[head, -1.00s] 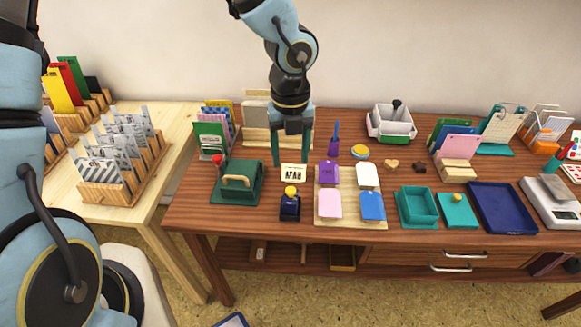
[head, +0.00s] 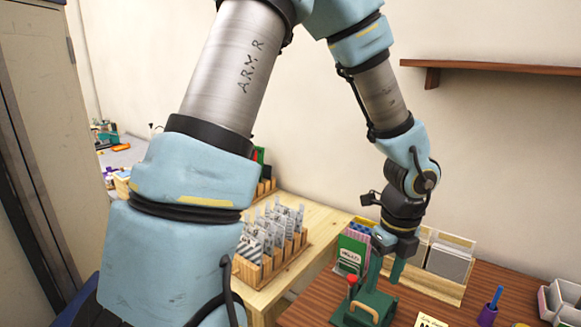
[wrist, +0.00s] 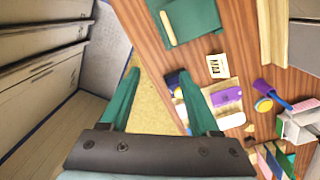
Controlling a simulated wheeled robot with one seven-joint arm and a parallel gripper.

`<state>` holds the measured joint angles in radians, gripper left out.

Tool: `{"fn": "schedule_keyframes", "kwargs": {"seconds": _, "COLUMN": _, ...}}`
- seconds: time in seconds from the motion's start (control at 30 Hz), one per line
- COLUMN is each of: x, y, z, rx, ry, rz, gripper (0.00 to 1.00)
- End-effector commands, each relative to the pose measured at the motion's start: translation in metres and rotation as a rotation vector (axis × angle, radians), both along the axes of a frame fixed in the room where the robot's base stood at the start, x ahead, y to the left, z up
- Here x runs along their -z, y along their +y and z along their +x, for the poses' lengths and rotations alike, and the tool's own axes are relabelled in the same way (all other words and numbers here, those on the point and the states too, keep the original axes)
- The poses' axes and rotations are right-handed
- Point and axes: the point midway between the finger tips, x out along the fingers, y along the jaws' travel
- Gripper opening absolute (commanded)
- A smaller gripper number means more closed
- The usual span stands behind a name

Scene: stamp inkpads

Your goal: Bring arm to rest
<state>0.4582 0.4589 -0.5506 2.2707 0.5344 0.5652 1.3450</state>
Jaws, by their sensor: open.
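My gripper (head: 386,272) is open, with its two green fingers spread and nothing between them. In the head view it hangs in front of the wooden racks of cards, above the dark green stamp press (head: 366,308) with a wooden handle. In the wrist view, the open fingers of my gripper (wrist: 162,85) point towards the floor and the edge of the brown table (wrist: 158,30). The green press (wrist: 188,25) shows there at the top. My arm rises from the lower left of the head view and bends over to the right.
A pale wood table (head: 318,216) bears a rack of grey cards (head: 272,246). A wall shelf (head: 490,67) is at the upper right. A tall cabinet (head: 28,150) stands at the left. In the wrist view, a purple pad (wrist: 227,96) and a card (wrist: 217,66) lie on the table.

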Motion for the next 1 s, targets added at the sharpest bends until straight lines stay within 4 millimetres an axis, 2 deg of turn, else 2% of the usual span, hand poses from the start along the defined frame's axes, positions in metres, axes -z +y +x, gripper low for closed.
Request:
{"fn": "schedule_keyframes", "kwargs": {"seconds": 0.03, "x": -0.008, "y": 0.03, "z": 0.019, "rx": -0.242, "ry": -0.022, "rz": 0.001, "gripper": 0.63}}
{"fn": "schedule_keyframes", "kwargs": {"seconds": 0.1, "x": -0.017, "y": 0.07, "z": 0.038, "rx": -0.606, "ry": -0.045, "rz": -0.006, "gripper": 0.63}}
{"fn": "schedule_keyframes", "kwargs": {"seconds": 0.17, "x": -0.025, "y": 0.103, "z": 0.051, "rx": -0.917, "ry": -0.065, "rz": -0.02, "gripper": 0.63}}
{"fn": "schedule_keyframes", "kwargs": {"seconds": 0.2, "x": -0.03, "y": 0.125, "z": 0.057, "rx": -1.125, "ry": -0.075, "rz": -0.033, "gripper": 0.63}}
{"fn": "schedule_keyframes", "kwargs": {"seconds": 0.3, "x": -0.044, "y": 0.177, "z": 0.065, "rx": -1.633, "ry": -0.096, "rz": -0.079, "gripper": 0.63}}
{"fn": "schedule_keyframes", "kwargs": {"seconds": 0.4, "x": -0.055, "y": 0.218, "z": 0.067, "rx": -2.067, "ry": -0.101, "rz": -0.134, "gripper": 0.63}}
{"fn": "schedule_keyframes", "kwargs": {"seconds": 0.5, "x": -0.062, "y": 0.246, "z": 0.065, "rx": -2.389, "ry": -0.094, "rz": -0.184, "gripper": 0.63}}
{"fn": "schedule_keyframes", "kwargs": {"seconds": 0.6, "x": -0.066, "y": 0.262, "z": 0.063, "rx": -2.584, "ry": -0.083, "rz": -0.217, "gripper": 0.63}}
{"fn": "schedule_keyframes", "kwargs": {"seconds": 0.7, "x": -0.068, "y": 0.269, "z": 0.061, "rx": -2.667, "ry": -0.076, "rz": -0.231, "gripper": 0.63}}
{"fn": "schedule_keyframes", "kwargs": {"seconds": 1.0, "x": -0.068, "y": 0.269, "z": 0.062, "rx": -2.675, "ry": -0.075, "rz": -0.231, "gripper": 0.63}}
